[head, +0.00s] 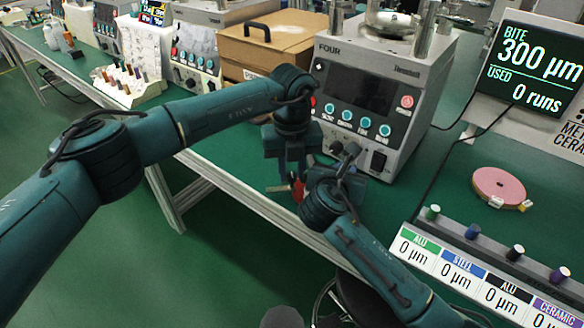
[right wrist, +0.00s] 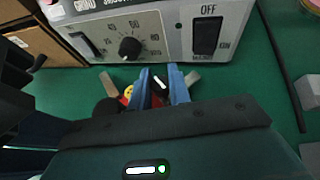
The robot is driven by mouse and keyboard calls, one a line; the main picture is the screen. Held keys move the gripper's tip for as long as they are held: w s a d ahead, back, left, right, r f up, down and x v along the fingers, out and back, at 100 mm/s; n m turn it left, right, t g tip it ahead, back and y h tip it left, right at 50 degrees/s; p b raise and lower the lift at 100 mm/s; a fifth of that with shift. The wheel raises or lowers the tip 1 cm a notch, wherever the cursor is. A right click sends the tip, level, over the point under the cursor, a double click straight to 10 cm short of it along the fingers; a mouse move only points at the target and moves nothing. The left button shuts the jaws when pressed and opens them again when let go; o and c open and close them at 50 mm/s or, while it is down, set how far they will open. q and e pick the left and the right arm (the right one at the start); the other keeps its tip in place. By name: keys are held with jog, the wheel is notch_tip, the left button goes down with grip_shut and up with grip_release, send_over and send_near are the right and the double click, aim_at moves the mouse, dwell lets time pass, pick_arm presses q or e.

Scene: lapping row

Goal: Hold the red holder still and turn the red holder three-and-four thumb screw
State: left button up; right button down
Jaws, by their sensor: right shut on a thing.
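The red holder (head: 298,189) shows as a small red patch above the green bench in the head view, mostly hidden by my grippers. In the right wrist view, red and yellow parts of the holder (right wrist: 127,93) show left of my right fingers. My right gripper (right wrist: 161,78) is shut on a small dark piece with a white mark, seemingly the thumb screw (right wrist: 158,83). My left gripper (head: 292,172) points down at the holder; its fingertips are partly hidden, and I cannot tell whether they grip it.
The machine marked FOUR (head: 365,95) stands just behind the grippers, with knobs and a power switch (right wrist: 207,35) on its front. A cardboard box (head: 265,45) is behind left. A pink disc (head: 498,187) and a row of coloured knobs lie to the right. The bench front edge is close.

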aim_at(292, 175)
pick_arm(q)
jog(key=o, duration=0.3)
notch_tip(292, 175, up, 12)
dwell(0.6)
pick_arm(e)
jog(key=c, duration=1.2)
grip_release()
jog(key=shift+c, duration=0.2)
